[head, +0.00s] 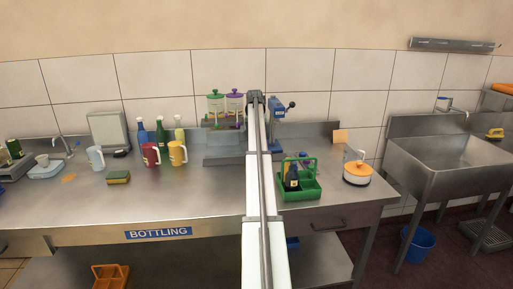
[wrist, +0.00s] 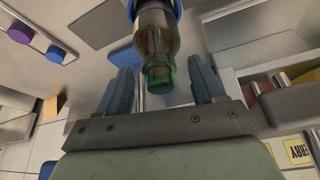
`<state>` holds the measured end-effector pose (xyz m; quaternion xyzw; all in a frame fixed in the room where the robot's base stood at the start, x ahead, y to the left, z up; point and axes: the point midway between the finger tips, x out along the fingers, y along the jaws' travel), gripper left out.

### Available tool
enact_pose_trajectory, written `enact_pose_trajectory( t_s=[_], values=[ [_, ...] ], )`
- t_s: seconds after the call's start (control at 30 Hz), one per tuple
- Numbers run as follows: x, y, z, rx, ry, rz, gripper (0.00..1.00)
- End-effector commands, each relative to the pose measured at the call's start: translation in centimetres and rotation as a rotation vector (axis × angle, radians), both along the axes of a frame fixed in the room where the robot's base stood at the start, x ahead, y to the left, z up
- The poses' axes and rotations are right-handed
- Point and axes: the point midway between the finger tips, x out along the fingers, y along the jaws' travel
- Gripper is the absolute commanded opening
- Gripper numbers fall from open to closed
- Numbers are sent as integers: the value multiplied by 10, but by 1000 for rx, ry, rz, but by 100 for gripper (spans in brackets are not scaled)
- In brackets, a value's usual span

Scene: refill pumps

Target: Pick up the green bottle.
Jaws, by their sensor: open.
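A green bottle (head: 161,137) stands upright towards the back of the steel bench in the head view, between a blue bottle (head: 143,134) and a pale yellow-green one (head: 179,134). A red jug and a yellow jug stand in front of it. In the wrist view my gripper (wrist: 162,86) has its two fingers spread apart. A see-through amber piece with a green ring (wrist: 158,75) shows between the fingers; I cannot tell what it is, and no finger visibly touches it.
The red jug (head: 150,154) and yellow jug (head: 177,154) crowd the bottles' front. A white jug (head: 96,158) and a sponge (head: 118,177) are left of them. A green carrier (head: 300,191) and white pot (head: 357,174) stand right. The bench front is mostly clear.

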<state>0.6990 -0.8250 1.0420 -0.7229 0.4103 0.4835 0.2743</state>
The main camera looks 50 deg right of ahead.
Motion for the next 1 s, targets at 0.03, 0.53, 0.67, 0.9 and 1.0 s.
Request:
enact_pose_trajectory(
  t_s=[0.03,0.53,0.67,0.9,1.0],
  values=[
    [1,-1,-2,-1,-1,0,68],
    [1,-1,-2,-1,-1,0,40],
    [1,-1,-2,-1,-1,0,28],
    [1,-1,-3,0,0,0,5],
    [1,-1,-3,0,0,0,0]
  ],
)
